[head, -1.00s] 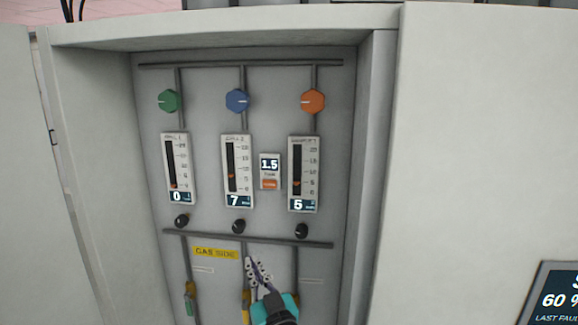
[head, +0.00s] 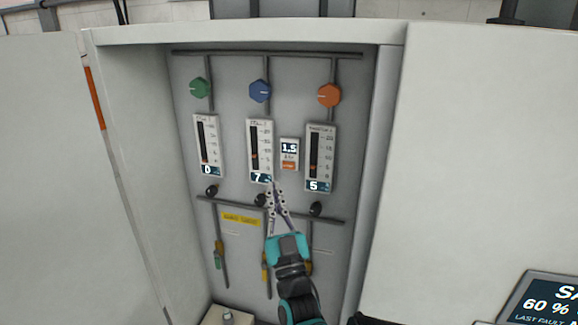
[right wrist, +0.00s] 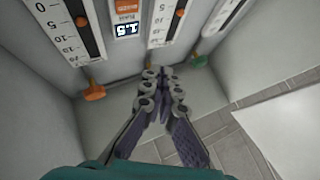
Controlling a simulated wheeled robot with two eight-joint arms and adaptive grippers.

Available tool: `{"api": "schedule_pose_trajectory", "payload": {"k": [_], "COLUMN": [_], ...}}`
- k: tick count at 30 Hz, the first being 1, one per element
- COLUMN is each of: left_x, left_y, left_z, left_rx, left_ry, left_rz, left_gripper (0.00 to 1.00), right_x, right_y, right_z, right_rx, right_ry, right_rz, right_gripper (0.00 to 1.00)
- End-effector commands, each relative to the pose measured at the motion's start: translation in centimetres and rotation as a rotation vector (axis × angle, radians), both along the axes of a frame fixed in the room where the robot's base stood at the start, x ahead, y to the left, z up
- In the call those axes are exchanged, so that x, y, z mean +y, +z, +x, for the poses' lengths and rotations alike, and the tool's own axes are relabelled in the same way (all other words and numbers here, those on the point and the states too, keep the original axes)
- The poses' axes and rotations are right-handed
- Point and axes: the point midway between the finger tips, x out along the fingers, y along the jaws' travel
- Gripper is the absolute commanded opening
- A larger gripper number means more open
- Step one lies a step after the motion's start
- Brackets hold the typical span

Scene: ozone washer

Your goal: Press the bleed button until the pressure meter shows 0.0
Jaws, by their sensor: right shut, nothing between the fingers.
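The pressure meter (head: 289,148) is a small white unit between the middle and right flow gauges, and its display reads 1.5. The orange bleed button (head: 289,165) sits just below the display. In the right wrist view the meter (right wrist: 126,30) appears upside down, reading 1.5, with the orange button (right wrist: 127,6) at the top edge. My right gripper (head: 273,187) is shut and empty. Its tips show below and slightly left of the button, near the foot of the middle gauge, apart from the button in the picture. My left gripper is out of view.
Gauges reading 0 (head: 208,145), 7 (head: 260,150) and 5 (head: 320,157) flank the meter. Green (head: 199,88), blue (head: 260,91) and orange (head: 329,95) knobs sit above; black knobs sit below. Cabinet side walls enclose the panel; a screen (head: 545,300) is at lower right.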

Motion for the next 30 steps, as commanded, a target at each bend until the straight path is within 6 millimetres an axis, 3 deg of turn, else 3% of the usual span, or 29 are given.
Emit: {"api": "schedule_pose_trajectory", "payload": {"k": [18,30], "left_x": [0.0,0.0], "left_y": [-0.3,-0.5], "left_z": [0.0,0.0], "left_rx": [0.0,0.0], "left_ry": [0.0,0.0], "left_rz": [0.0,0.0], "left_gripper": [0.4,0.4], "right_x": [-2.3,-2.7], "right_y": [-0.1,0.0], "right_z": [7.1,8.2], "right_rx": [0.001,0.001], "right_ry": [-0.002,0.0], "right_rz": [0.0,0.0], "right_gripper": [0.0,0.0]}}
